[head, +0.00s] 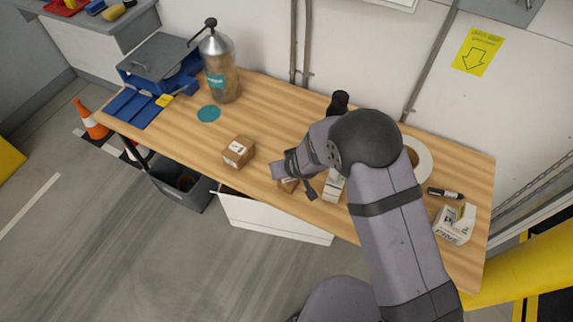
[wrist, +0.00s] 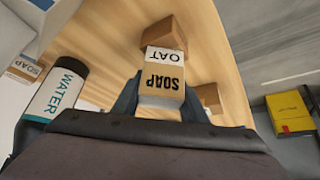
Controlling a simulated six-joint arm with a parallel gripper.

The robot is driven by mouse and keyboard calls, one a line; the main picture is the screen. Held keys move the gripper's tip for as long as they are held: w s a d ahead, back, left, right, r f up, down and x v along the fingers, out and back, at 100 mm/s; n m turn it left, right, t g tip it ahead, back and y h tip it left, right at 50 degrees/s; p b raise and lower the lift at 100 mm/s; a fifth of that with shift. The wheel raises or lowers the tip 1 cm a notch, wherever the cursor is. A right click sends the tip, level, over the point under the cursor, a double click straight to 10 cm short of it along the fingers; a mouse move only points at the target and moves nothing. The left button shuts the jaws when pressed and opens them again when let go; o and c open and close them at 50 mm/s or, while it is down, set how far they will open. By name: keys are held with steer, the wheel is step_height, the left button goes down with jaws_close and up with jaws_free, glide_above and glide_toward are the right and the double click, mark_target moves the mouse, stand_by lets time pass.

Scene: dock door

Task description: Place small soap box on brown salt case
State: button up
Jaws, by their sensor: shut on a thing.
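My gripper (head: 288,182) is shut on the small soap box (wrist: 163,80), a brown box with upside-down "SOAP" lettering, held between the two fingers in the wrist view. In the head view my arm partly hides it. A white face reading "OAT" shows just above it; I cannot tell whether it belongs to the soap box. A brown box (wrist: 165,32) is beyond it, and another brown box (wrist: 208,97) is to the right. In the head view, a brown box (head: 238,152) with a white label stands left of my gripper, apart from it. No salt lettering is readable.
A white carton (head: 333,187) stands close to the right of my gripper. A water bottle (wrist: 62,95) shows in the wrist view. The table's left-middle is mostly clear.

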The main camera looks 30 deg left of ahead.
steer(key=shift+f, duration=0.2)
steer(key=o, duration=1.1)
steer(key=shift+r, duration=0.3)
steer(key=shift+s+d+r, duration=0.1)
steer(key=shift+r, duration=0.2)
steer(key=v, duration=1.1)
steer(key=shift+s+d, duration=0.1)
